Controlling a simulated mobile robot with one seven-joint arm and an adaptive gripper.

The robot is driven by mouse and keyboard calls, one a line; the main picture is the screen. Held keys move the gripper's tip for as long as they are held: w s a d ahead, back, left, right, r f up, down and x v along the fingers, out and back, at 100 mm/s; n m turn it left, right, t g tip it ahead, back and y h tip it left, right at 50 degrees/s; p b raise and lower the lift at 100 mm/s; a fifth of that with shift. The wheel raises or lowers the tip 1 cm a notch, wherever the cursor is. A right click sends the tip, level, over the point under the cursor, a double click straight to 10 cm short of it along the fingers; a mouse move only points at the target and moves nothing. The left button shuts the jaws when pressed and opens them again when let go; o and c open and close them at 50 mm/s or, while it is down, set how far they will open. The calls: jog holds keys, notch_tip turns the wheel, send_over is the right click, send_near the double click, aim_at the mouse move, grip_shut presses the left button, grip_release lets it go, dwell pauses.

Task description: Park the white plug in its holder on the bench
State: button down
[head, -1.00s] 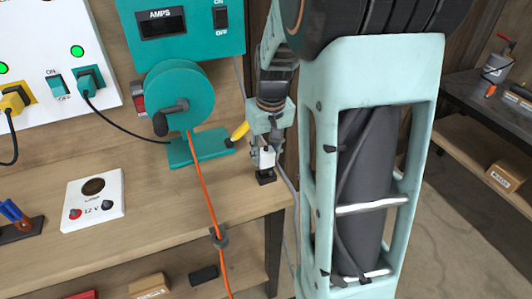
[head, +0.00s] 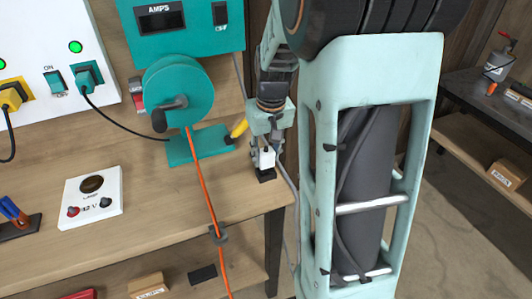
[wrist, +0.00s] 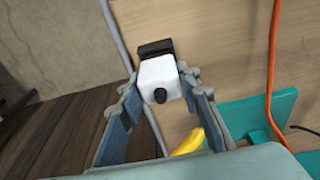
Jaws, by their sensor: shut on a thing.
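The white plug (head: 265,159) is between the fingers of my gripper (head: 266,148), at the right front corner of the bench. It also shows in the wrist view (wrist: 160,74), with a dark round knob or cable end facing the camera. The holder (head: 266,175) is a small black block on the bench top, directly below the plug. In the wrist view the holder (wrist: 155,47) shows just beyond the plug. Plug and holder look very close or touching; I cannot tell whether the plug is seated. My gripper is shut on the plug.
A teal cable reel (head: 178,92) with an orange cable (head: 203,185) stands left of my gripper. A yellow object (head: 238,128) lies close beside it. A grey cable (head: 289,178) runs down past the bench corner. A white 12 V lamp box (head: 91,197) is farther left.

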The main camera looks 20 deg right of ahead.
jog(key=shift+f+b, duration=0.7)
jog(key=shift+f, duration=0.3)
jog(key=c, duration=1.4)
grip_release()
jog(key=shift+o, duration=0.2)
jog(key=shift+r, duration=0.1)
notch_tip(320, 180, up, 12)
jog(key=s, duration=0.1)
jog(key=shift+s, duration=0.4)
